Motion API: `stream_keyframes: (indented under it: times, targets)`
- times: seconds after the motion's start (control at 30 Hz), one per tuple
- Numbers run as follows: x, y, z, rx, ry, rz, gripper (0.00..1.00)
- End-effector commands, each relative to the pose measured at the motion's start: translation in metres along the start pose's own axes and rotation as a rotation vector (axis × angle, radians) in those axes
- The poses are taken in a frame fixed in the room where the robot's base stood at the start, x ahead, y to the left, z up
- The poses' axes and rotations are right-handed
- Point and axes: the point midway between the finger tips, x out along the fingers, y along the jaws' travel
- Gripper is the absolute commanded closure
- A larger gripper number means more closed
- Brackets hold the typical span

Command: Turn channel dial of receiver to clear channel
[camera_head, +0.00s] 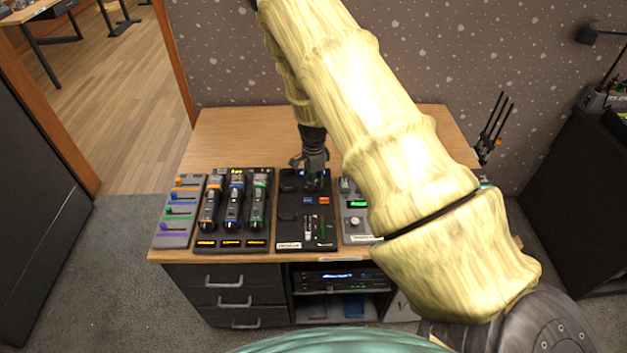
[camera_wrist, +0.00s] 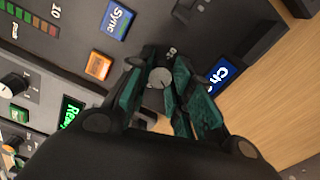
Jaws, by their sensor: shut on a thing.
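The receiver (camera_head: 290,232) is a dark panel on the wooden desk, between the row of microphones and a grey panel. In the wrist view it carries a blue Sync button (camera_wrist: 117,19), an orange button (camera_wrist: 98,66) and a blue display (camera_wrist: 224,74) starting with "Ch". The channel dial (camera_wrist: 160,77) is a small round grey-topped knob beside that display. My gripper (camera_head: 313,180) is at the back of the receiver. In the wrist view its fingers are closed around the dial, hiding its sides. The full channel reading is hidden by a finger.
Several handheld microphones (camera_head: 234,205) lie in a dark charger left of the receiver. A panel of coloured faders (camera_head: 180,212) is at the far left. The grey panel (camera_head: 355,205) stands close on the right. The back of the desk (camera_head: 235,135) is clear.

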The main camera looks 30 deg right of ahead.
Motion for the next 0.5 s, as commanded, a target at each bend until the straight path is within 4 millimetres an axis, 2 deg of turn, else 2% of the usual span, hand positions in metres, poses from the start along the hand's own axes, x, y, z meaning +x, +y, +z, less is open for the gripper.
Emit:
stream_keyframes:
  times: [0.47,0.5]
  targets:
    - [-0.0005,-0.0008,0.0001,0.012,0.000,-0.002,1.00]
    - [-0.0005,-0.0008,0.0001,0.012,0.000,-0.002,0.73]
